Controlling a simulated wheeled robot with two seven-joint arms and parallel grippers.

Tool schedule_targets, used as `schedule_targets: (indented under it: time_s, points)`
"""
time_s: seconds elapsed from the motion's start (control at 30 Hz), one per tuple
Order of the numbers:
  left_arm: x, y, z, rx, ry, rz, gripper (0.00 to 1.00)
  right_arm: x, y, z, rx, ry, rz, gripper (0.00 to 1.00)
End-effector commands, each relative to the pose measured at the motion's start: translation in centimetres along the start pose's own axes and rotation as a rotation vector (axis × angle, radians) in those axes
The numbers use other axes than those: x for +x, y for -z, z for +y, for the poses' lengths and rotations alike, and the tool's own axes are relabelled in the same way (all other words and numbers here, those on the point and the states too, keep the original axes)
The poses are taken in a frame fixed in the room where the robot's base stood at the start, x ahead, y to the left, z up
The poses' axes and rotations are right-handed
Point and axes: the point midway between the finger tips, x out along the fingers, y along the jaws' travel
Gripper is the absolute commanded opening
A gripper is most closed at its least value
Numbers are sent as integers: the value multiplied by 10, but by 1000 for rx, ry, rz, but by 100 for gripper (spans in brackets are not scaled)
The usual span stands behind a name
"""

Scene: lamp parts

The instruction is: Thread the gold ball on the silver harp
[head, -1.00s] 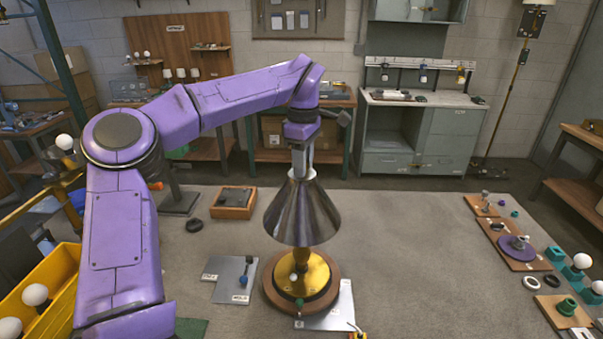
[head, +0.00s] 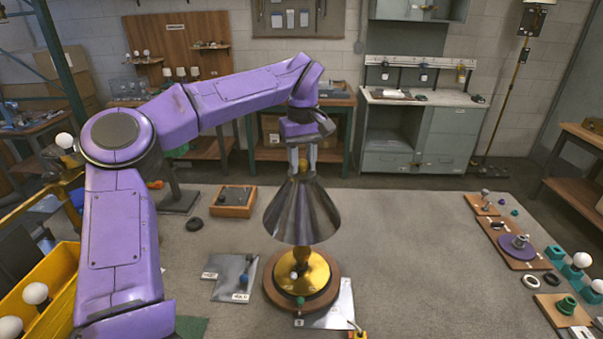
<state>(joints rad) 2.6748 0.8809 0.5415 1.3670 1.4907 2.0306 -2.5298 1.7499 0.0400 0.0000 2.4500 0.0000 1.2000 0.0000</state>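A silver lamp shade (head: 302,212) stands over a round brass and wood base (head: 303,285) near the front middle of the mat. My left gripper (head: 303,164) points straight down at the shade's top. Its two grey fingers stand on either side of a small patch of gold, which looks like the gold ball (head: 303,159). I cannot tell whether the fingers touch it. The silver harp is hidden by the shade and fingers. My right gripper is out of view.
Grey plates (head: 232,277) lie left of the base, and a wooden tray (head: 234,202) is behind them. A yellow bin (head: 62,275) with bulbs is at the left edge. Boards with small parts (head: 513,245) are at right.

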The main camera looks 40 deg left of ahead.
Motion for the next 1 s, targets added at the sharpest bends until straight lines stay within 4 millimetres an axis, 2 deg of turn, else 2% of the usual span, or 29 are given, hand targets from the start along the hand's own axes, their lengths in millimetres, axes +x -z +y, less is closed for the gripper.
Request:
schedule_targets:
  time_s: [0.03, 0.07, 0.4, 0.47, 0.7, 0.8, 1.0]
  points:
    - [-1, 0, 0, -5, -1, 1, 53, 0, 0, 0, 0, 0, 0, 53]
    - [-1, 0, 0, -6, -1, 0, 60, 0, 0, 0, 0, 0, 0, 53]
    - [-5, 0, 0, -10, 0, 1, 60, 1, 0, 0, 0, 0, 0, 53]
    - [-13, 0, 1, -10, 0, 2, 60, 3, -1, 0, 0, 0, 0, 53]
    - [-72, 0, 0, -12, 0, 3, 60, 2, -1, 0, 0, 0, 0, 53]
    - [-90, 0, 0, -12, 1, 2, 60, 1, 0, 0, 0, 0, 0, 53]
    - [-105, 0, 0, -8, 1, -1, 60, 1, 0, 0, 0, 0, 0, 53]
